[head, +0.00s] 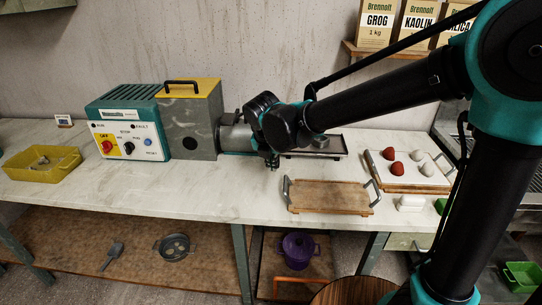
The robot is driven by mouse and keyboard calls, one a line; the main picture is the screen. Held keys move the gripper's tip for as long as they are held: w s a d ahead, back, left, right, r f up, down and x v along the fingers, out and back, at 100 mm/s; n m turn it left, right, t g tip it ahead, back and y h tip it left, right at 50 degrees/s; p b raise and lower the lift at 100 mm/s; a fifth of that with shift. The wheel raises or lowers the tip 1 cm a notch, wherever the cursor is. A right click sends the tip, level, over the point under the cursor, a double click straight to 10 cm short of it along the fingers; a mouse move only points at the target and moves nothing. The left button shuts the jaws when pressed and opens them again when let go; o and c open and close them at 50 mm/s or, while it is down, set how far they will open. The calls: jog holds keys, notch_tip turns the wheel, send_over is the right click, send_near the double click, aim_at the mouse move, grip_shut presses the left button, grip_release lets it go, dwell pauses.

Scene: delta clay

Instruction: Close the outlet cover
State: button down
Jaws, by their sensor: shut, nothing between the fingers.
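The clay machine has a teal and white control box (128,128) and a grey box with a yellow top and black handle (190,115). A short grey metal outlet barrel (234,138) sticks out of its right side. My gripper (272,163) is at the right end of this barrel, pointing down, shut and empty. My gripper and wrist hide the barrel's mouth. I cannot make out the outlet cover, its position, or whether my gripper touches it.
A long metal tray (318,146) lies right of the barrel, partly behind my wrist. A wooden tray with handles (330,197) stands in front. A board with red and white balls (408,180) is farther right. The front of the worktop (215,198) is clear.

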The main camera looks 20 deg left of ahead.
jog(key=w, duration=0.2)
jog(key=w+f, duration=0.1)
jog(key=w, duration=0.1)
jog(key=shift+w+a+f, duration=0.1)
jog(key=shift+w, duration=0.1)
jog(key=shift+w, duration=0.1)
jog(key=w+a, duration=0.2)
jog(key=w, duration=0.6)
jog(key=shift+w, duration=0.2)
